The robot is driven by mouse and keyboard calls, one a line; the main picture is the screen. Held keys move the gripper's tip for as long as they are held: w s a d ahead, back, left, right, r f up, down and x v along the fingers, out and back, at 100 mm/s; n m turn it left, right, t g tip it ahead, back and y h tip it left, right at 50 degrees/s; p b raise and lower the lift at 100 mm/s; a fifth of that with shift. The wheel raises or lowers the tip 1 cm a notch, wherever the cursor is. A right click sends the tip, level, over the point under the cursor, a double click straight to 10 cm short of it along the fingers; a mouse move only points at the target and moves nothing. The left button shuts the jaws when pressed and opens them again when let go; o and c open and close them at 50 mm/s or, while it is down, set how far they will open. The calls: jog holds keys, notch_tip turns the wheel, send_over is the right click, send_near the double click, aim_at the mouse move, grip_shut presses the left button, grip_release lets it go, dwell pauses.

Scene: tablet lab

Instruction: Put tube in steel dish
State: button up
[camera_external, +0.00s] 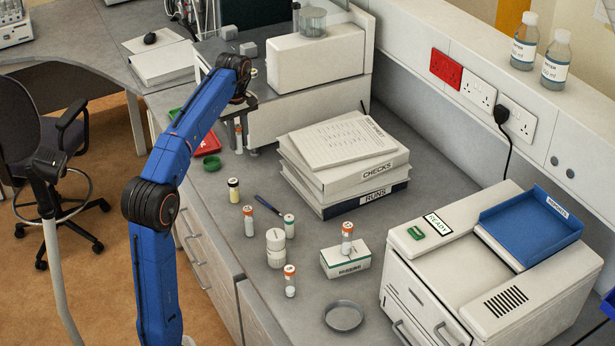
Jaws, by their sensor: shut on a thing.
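My gripper (239,122) is at the back of the bench, beside the white equipment block. It is shut on a white tube with an orange cap (239,142), which hangs upright between the fingers. Whether the tube's lower end touches the bench cannot be told. The steel dish (343,328) lies at the front of the bench, round, shallow and empty, far from my gripper. Other orange-capped tubes stand on the bench (249,222), near the dish (290,283), and on a small white box (347,240).
Stacked binders (340,165) stand behind. The small box (345,262) and a large white machine (490,270) flank the dish.

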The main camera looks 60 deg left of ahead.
jog(key=w+d+r+m, duration=0.2)
jog(key=w+d+r, duration=0.4)
jog(key=w+d, duration=0.45)
jog(key=w+d+m, duration=0.3)
jog(key=d+m, duration=0.2)
jog(key=d, duration=1.7)
jog(key=m, duration=1.1)
send_over(343, 318)
jog(key=shift+f, duration=7.8)
jog(key=shift+f, duration=0.15)
jog(key=o, duration=1)
